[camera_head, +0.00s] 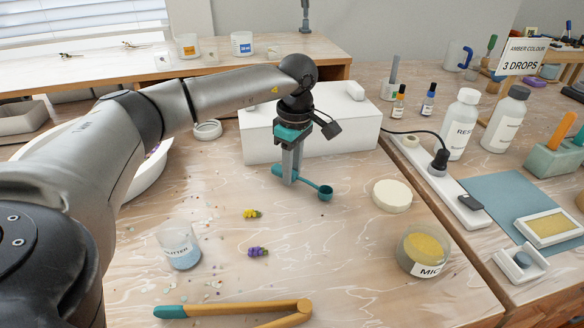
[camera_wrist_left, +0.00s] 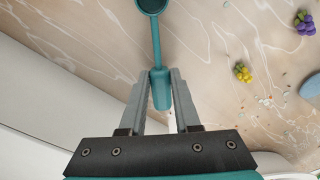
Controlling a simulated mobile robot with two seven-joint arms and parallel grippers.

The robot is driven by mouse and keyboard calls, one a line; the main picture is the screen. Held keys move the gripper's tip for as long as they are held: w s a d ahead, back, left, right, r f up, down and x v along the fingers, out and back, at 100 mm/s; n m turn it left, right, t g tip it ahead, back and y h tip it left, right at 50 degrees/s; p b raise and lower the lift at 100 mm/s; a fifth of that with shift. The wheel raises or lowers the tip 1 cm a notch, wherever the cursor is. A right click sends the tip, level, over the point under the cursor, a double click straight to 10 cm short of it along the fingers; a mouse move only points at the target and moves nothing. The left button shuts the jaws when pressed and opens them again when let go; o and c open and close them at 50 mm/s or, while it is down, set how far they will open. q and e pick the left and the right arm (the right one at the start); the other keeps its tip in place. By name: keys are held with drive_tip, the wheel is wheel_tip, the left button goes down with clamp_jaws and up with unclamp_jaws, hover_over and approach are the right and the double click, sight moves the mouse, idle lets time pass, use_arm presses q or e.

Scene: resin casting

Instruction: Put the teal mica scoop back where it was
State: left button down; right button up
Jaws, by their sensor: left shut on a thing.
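The teal mica scoop (camera_head: 325,193) has a small round bowl and a straight handle. My left gripper (camera_head: 289,180) is shut on its handle, pointing down, at the middle of the bench in front of a white box. The bowl points right in the head view; I cannot tell whether it touches the wood. In the left wrist view the scoop handle (camera_wrist_left: 160,88) lies between the fingertips (camera_wrist_left: 160,75), with the bowl at the top edge. An open mica jar (camera_head: 424,250) of yellow powder stands at the right, its pale lid (camera_head: 392,196) behind it. My right gripper is not seen.
A glitter cup (camera_head: 180,247), yellow and purple flower clusters (camera_head: 257,252) and wooden tongs (camera_head: 235,310) lie in front. The white box (camera_head: 345,130) stands close behind the gripper. A power strip (camera_head: 437,180) runs along the right. Bare wood lies between scoop and jar.

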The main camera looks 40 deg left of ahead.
use_arm(q)
drive_tip(key=shift+f, duration=0.45)
drive_tip(key=c, duration=0.5)
unclamp_jaws()
drive_tip(key=shift+c, duration=0.2)
